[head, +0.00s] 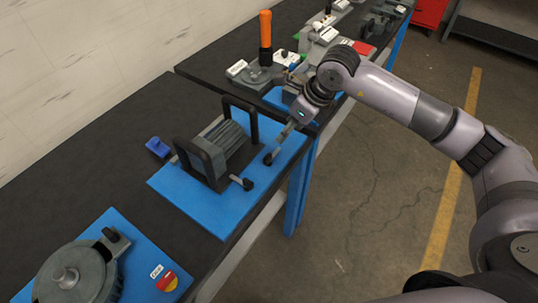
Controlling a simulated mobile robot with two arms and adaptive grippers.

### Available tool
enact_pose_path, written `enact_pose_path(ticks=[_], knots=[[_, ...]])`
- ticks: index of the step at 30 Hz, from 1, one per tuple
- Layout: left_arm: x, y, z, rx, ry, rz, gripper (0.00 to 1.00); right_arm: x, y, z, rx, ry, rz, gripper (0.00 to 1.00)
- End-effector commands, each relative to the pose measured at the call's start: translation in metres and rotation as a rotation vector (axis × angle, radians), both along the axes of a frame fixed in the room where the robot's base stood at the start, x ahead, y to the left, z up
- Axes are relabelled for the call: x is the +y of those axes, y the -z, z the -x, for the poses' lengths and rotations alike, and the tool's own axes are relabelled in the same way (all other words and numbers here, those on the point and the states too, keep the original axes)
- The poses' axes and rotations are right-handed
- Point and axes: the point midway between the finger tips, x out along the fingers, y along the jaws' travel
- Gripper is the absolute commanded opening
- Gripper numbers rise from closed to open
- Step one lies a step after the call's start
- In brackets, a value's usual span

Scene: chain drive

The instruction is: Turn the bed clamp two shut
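A motor (222,142) with grey fins sits between two black upright handles on a blue plate (190,204). One clamp lever with a black knob (245,184) sticks out at the motor's near front corner. A second black knob (268,159) shows farther back, close to my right gripper (284,134). No number is readable on either clamp, so I cannot tell which is two. My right gripper points down and left from above the plate's far right edge. Its fingers are small and overlap the lever area; their gap and any contact are unclear. My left gripper is not in view.
A blue block (158,147) lies left of the motor. A round grey housing (76,275) stands on another blue plate in front. An orange-handled tool (265,38) stands on the far bench behind my gripper. The dark bench (120,130) is clear at left.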

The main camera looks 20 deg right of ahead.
Motion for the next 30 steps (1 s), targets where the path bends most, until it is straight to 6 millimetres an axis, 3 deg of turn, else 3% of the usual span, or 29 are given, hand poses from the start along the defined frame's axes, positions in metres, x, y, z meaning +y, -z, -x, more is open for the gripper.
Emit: enact_pose_path(ticks=[5, 24, 30], knots=[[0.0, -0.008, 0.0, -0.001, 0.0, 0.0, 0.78, 0.001, 0.014, -0.005, 0.007, 0.004, 0.014, 0.48], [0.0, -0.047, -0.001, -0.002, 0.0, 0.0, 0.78, 0.033, 0.136, -0.043, 0.006, 0.001, 0.011, 0.48], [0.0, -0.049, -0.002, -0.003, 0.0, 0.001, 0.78, 0.038, 0.155, -0.05, 0.003, 0.002, 0.009, 0.48]])
